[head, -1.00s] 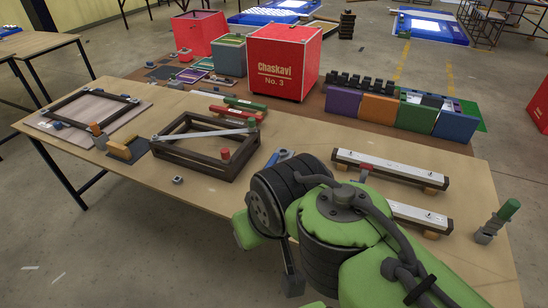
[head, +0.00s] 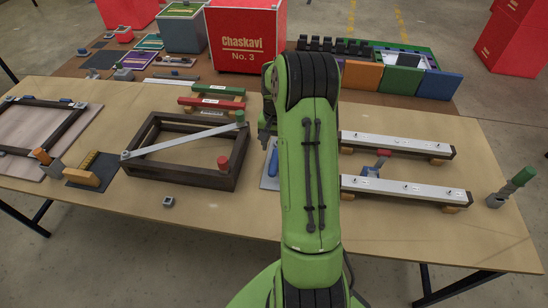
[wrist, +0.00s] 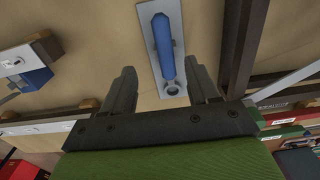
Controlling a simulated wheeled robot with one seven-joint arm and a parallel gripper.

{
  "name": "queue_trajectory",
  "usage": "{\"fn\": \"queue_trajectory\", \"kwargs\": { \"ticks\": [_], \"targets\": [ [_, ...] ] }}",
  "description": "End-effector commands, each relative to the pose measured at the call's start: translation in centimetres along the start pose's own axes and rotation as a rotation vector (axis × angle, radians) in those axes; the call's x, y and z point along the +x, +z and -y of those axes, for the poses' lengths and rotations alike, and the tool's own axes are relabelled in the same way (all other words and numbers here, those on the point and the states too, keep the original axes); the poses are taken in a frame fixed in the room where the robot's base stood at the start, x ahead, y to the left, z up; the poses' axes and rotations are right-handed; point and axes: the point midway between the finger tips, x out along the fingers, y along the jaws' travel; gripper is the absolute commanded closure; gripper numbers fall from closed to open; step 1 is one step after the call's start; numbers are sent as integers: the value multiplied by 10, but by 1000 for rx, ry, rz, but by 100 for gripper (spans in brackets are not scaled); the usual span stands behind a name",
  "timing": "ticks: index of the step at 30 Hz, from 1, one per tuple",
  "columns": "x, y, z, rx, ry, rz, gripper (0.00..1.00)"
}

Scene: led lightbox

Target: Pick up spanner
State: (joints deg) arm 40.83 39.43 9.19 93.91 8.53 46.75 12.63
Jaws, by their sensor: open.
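The spanner (head: 274,163), with a blue handle, lies on a pale grey plate (head: 265,183) on the table, just right of the dark wooden frame; my arm partly hides it in the head view. In the wrist view the spanner (wrist: 164,48) runs nearly lengthwise, with a grey ring at its near end. My gripper (wrist: 163,72) is open and empty. Its two dark fingers stand on either side of the ring end in the picture, apart from the spanner. The height between them is hard to tell.
The dark wooden frame (head: 135,172) with a silver diagonal bar stands close left. Two silver rails (head: 400,145) on wooden blocks lie to the right, with a small blue-and-red clamp (head: 376,165) between them. A red box (head: 245,50) stands behind. The table's front strip is mostly clear.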

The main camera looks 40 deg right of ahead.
Motion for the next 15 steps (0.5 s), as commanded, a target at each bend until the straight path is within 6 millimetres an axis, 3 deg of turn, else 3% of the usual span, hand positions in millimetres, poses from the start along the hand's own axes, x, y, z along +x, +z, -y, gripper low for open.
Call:
{"fn": "queue_trajectory", "kwargs": {
  "ticks": [3,10,15],
  "targets": [
    [32,1,0,-2,0,5,40],
    [62,2,1,-2,0,2,40],
    [95,5,4,-2,0,4,40]
  ]
}}
